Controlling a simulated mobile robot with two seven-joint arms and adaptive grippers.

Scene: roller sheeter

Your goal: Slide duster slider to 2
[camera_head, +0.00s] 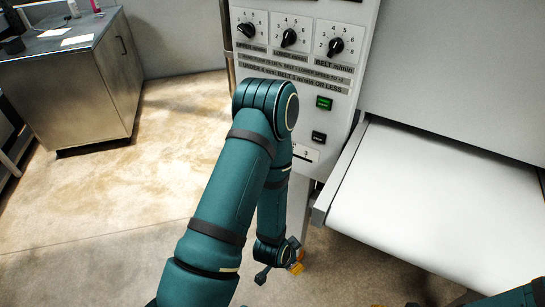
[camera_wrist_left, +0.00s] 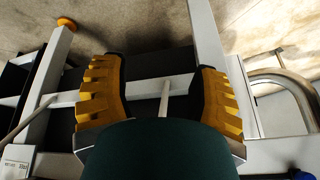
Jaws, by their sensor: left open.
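The duster slider itself is not plainly visible. A white scale plate with a "3" (camera_head: 306,153) shows low on the control panel, partly covered by my left arm. My left gripper (camera_head: 292,262) hangs low beside the machine, below that plate. In the left wrist view its yellow ribbed fingers (camera_wrist_left: 160,100) are spread wide. A thin pale rod (camera_wrist_left: 164,98) and a light crossbar (camera_wrist_left: 150,86) show between them; I cannot tell whether they touch. Of my right arm, only a teal piece and small yellow bits show at the bottom right of the head view.
The control panel has three black dials (camera_head: 289,37), a green button (camera_head: 324,103) and a black button (camera_head: 319,137). A white belt (camera_head: 440,210) fills the right side. A metal cabinet (camera_head: 75,90) stands at left, with clear floor between.

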